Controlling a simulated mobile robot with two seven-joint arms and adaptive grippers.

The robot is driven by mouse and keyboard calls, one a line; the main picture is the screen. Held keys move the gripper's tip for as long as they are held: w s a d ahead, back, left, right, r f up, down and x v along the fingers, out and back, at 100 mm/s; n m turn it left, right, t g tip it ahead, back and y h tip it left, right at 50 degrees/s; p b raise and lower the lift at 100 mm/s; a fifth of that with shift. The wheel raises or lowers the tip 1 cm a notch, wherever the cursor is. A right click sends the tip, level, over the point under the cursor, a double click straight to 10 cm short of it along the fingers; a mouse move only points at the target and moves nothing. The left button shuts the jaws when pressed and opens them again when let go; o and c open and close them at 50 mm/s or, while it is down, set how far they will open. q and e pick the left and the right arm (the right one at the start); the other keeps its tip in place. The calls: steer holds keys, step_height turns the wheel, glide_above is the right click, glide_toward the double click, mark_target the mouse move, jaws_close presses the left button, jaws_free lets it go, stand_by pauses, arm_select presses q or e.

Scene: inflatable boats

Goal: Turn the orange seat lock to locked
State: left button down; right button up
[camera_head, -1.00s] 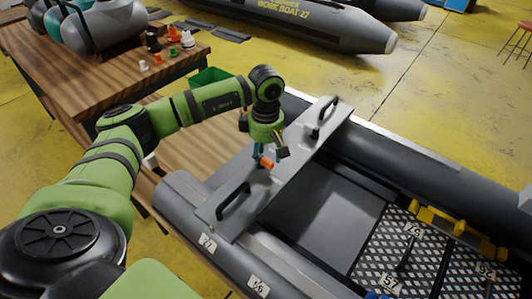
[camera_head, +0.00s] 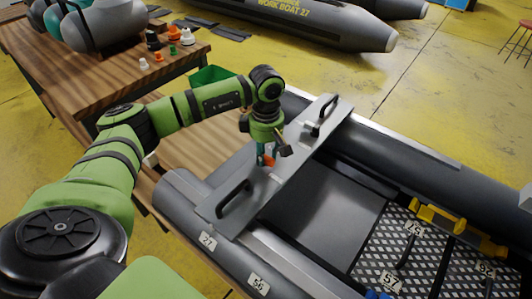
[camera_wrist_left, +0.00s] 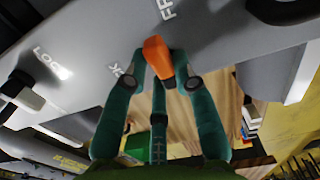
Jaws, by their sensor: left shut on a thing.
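The orange seat lock (camera_head: 269,160) is on the grey seat board (camera_head: 227,205) laid across the boat. My left gripper (camera_head: 266,154) points down onto it from above. In the left wrist view, the teal fingers of the gripper (camera_wrist_left: 158,78) are closed around the orange lock lever (camera_wrist_left: 157,56), whose rounded end sticks out between the tips. White lettering lies on the board around it, including what reads as LOCK (camera_wrist_left: 51,63) at the left. Which mark the lever points to cannot be told. My right gripper is not in view.
Black handles stand on the board at both sides of the lock, one nearer (camera_head: 233,198) and one farther (camera_head: 323,118). A wooden table (camera_head: 95,78) with small orange and white parts stands at the back left. A green bin (camera_head: 212,76) is behind my left forearm.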

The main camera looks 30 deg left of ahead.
arm_select(q)
steer(key=n, duration=0.2)
steer(key=n+b, duration=0.1)
steer(key=n, duration=0.1)
steer(key=shift+w+a+f, duration=0.1)
steer(key=shift+w, duration=0.1)
steer(key=n, duration=0.4)
steer(key=shift+w+a+n+b, duration=0.15)
steer(key=shift+a+n+b, duration=0.05)
steer(key=shift+n+b, duration=0.15)
steer(key=n, duration=0.4)
steer(key=shift+a, duration=0.3)
steer(key=shift+a+n, duration=0.15)
steer(key=shift+n, duration=1)
steer(key=shift+a+n, duration=0.1)
steer(key=shift+n, duration=1)
steer(key=c, duration=1)
jaws_free()
step_height(320, 180, up, 12)
steer(key=shift+r, duration=0.1)
